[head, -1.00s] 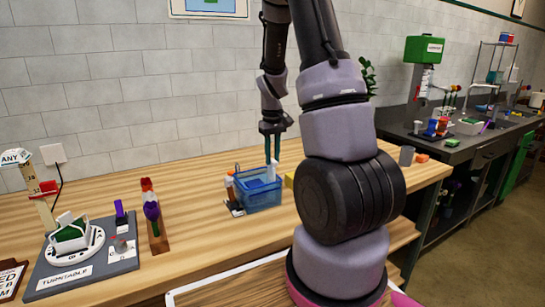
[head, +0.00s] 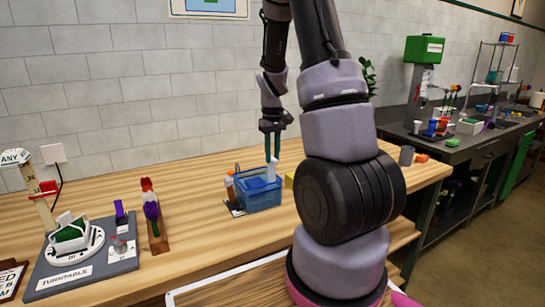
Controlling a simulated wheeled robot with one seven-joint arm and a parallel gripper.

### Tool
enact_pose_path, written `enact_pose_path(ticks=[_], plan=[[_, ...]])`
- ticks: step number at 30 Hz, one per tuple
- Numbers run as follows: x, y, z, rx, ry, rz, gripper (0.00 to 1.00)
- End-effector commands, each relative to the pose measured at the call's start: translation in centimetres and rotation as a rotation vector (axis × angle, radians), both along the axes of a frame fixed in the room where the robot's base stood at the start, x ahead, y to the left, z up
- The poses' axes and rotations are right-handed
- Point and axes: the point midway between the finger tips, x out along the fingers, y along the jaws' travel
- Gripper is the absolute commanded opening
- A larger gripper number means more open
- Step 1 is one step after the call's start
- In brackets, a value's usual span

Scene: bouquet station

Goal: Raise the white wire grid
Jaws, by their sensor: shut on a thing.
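My gripper (head: 271,150) points straight down over the back right part of a blue open basket (head: 260,201) on the wooden bench. Its dark teal fingers are shut on the top of a slim white upright piece (head: 272,171), which I take to be part of the white wire grid. The piece's lower end is at the basket, and the wires are too small to make out. Lighter blue contents (head: 256,184) show inside the basket. The basket's walls hide how low the grid reaches.
Small bottles (head: 230,186) stand against the basket's left side, and a yellow block (head: 289,181) lies to its right, partly behind my arm. A turntable board (head: 85,252) and a wooden flower holder (head: 155,225) are at left. Bench between them and the basket is clear.

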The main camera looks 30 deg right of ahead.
Motion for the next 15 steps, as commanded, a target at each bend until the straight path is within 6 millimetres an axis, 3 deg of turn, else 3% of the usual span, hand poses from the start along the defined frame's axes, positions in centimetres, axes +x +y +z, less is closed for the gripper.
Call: enact_pose_path(ticks=[7,10,15], plan=[[0.2,0.0,5.5,-0.001,-0.009,0.000,0.00],[0.1,0.0,6.8,-0.001,-0.007,0.000,0.00],[0.1,-0.1,7.3,-0.002,-0.006,0.000,0.00]])
